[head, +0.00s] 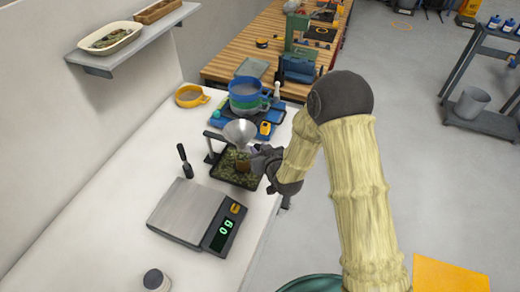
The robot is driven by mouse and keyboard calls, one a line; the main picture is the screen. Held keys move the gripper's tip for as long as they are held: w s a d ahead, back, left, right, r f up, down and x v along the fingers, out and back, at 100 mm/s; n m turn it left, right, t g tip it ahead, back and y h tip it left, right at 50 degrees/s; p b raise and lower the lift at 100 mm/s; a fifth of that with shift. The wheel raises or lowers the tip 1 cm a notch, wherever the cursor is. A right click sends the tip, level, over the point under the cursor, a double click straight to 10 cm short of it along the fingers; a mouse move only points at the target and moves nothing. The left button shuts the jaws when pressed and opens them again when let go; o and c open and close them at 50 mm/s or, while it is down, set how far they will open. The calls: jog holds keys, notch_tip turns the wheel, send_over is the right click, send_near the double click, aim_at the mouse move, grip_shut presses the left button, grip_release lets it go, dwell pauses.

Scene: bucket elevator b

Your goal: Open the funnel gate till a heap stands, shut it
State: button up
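A grey metal funnel (240,132) stands on a dark stand at the far right part of the white counter. Below it is a black tray (221,173) with greenish-brown material in it. My gripper (253,164) is at the right side of the funnel's lower end, close to a small brown part there. The gate itself is too small to make out, and my fingers are dark and partly hidden, so I cannot tell whether they are open or shut or touch it.
A blue and green bucket (247,96) stands behind the funnel. The counter's left middle is clear.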

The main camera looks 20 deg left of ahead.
jog(key=shift+a+f+b, duration=0.15)
jog(key=shift+a+b, duration=0.05)
jog(key=shift+b, duration=0.65)
grip_shut()
jog(key=shift+a, duration=0.2)
jog(key=o, duration=1)
grip_release()
jog(key=shift+d, duration=0.1)
jog(key=shift+c, duration=0.2)
jog(key=shift+d, duration=0.1)
jog(key=shift+s+r, duration=0.1)
jog(key=shift+r, duration=0.15)
